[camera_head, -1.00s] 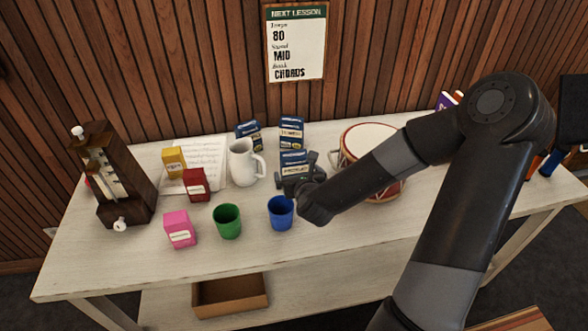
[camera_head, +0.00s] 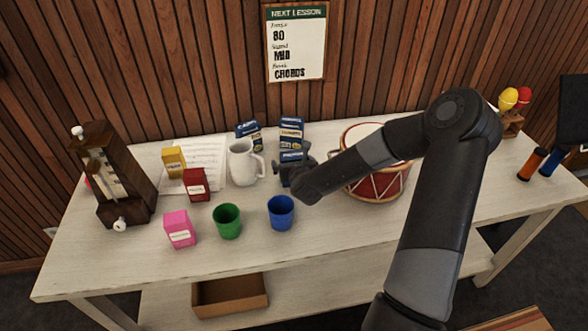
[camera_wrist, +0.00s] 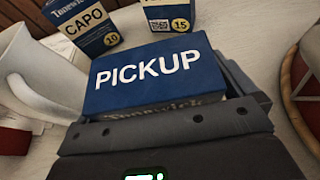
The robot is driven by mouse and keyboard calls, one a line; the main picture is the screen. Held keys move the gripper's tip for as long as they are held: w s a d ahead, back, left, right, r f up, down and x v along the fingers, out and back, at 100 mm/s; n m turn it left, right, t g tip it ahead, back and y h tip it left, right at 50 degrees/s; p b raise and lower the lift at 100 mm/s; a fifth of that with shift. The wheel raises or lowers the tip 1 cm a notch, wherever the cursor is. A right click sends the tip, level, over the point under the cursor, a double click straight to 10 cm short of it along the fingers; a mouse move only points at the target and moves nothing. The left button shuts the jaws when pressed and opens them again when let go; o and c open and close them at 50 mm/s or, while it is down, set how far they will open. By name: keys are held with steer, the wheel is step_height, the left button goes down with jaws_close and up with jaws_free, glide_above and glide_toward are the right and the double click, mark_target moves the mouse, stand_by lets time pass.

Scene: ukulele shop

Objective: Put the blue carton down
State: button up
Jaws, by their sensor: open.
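The blue carton marked PICKUP (camera_wrist: 150,75) fills the middle of the wrist view. It sits between the grey jaws of my gripper (camera_head: 293,167), which is open. In the head view the carton's upper part (camera_head: 291,156) shows above the gripper, and its lower part is hidden. I cannot tell whether its base touches the table (camera_head: 340,230) or whether a jaw touches its side. Another blue carton (camera_head: 291,130) stands just behind it, and a blue CAPO carton (camera_head: 248,128) stands behind left. Both also show in the wrist view (camera_wrist: 168,10) (camera_wrist: 82,25).
A white mug (camera_head: 241,163) stands close left of my gripper, and a red drum (camera_head: 376,184) close right. Blue (camera_head: 281,214) and green (camera_head: 227,222) cups stand in front. Yellow, red and pink cartons and a metronome (camera_head: 112,175) are further left. The table's front right is clear.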

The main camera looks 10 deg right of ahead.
steer(key=c, duration=1.2)
